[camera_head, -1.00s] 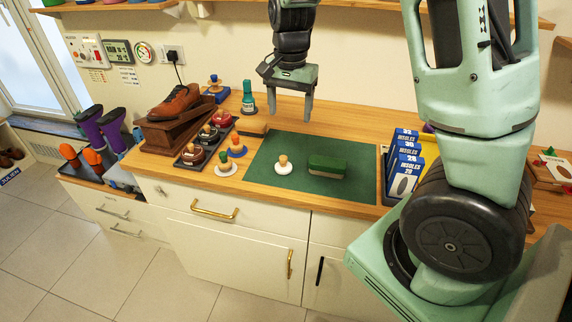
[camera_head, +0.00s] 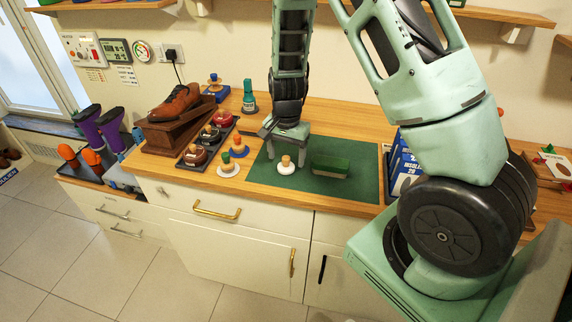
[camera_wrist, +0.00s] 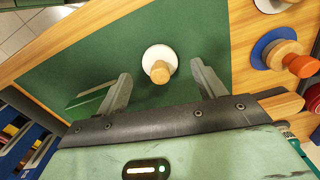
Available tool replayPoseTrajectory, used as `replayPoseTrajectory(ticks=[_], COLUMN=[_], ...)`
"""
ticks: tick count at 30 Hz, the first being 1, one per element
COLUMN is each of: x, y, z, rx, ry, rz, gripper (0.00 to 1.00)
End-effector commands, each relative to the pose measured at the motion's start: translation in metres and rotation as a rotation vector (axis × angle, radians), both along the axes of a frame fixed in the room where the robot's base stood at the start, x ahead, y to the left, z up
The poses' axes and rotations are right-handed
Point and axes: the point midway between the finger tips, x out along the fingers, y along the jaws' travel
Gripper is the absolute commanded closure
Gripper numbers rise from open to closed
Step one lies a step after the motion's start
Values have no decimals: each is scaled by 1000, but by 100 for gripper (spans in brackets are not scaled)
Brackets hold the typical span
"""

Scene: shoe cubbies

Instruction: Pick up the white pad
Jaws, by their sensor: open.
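The white pad (camera_head: 286,169), a round white disc with a wooden knob on top, stands upright on the green mat (camera_head: 262,173). In the wrist view the white pad (camera_wrist: 150,53) shows between and just ahead of the fingertips. My gripper (camera_head: 287,157) is open and empty, pointing down over the pad with a finger on either side. In the wrist view both fingers of my gripper (camera_wrist: 160,72) are spread, with no visible contact with the pad. A second white-based pad (camera_head: 228,171) stands on the wood left of the mat.
A green block (camera_head: 330,165) lies on the mat just right of my gripper. A blue-based pad (camera_head: 238,151) and a tray of tins (camera_head: 195,156) stand to the left. Insole boxes (camera_head: 404,168) stand right of the mat. The mat's front is clear.

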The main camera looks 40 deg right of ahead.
Motion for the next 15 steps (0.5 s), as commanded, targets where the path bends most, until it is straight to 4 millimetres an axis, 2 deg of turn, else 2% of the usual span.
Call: replayPoseTrajectory(ticks=[5, 12, 13, 15], x=[0, 0, 0, 0], y=[0, 0, 0, 0], z=[-19, -22, -22, -21], rx=[0, -1, -1, -1], ry=[1, 0, 0, 0], rz=[-1, 0, 0, 0], gripper=[31, 31, 34, 53])
